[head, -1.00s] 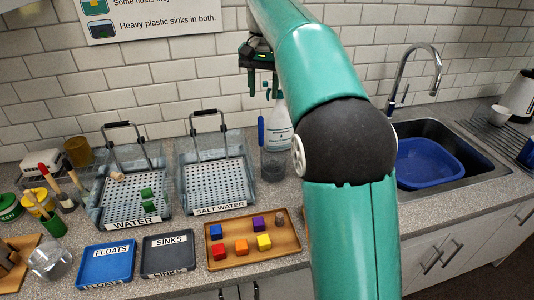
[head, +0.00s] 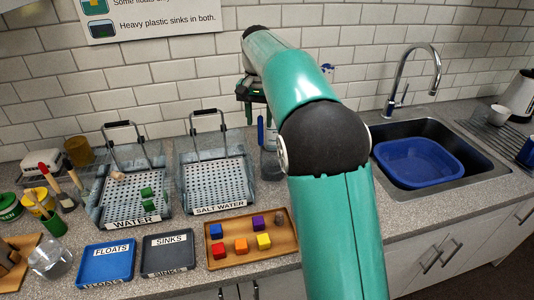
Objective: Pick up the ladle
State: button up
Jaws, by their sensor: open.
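A slim blue handle (head: 261,130) stands upright behind the clear container (head: 271,165) at the back of the counter, right of the salt water tub. It may be the ladle's handle; I cannot make out a bowl, and its lower part is hard to tell. My gripper (head: 257,110) is dark green and black. It hangs at the end of my teal arm, in front of the tiled wall in the picture, just above the blue handle. Its jaws are open with nothing seen between them. My arm hides part of the counter on the right.
Two clear tubs with perforated baskets, labelled WATER (head: 103,216) and SALT WATER (head: 181,207), stand to the left with tall handles raised. A wooden tray (head: 229,259) of coloured cubes, a blue tray (head: 98,272) and a dark tray (head: 168,258) lie in front. A sink (head: 482,182) is right.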

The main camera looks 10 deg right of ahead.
aim_at(261, 144)
notch_tip(261, 144, down, 5)
jog(key=shift+s+d+r, duration=0.1)
jog(key=shift+s, duration=0.05)
grip_shut()
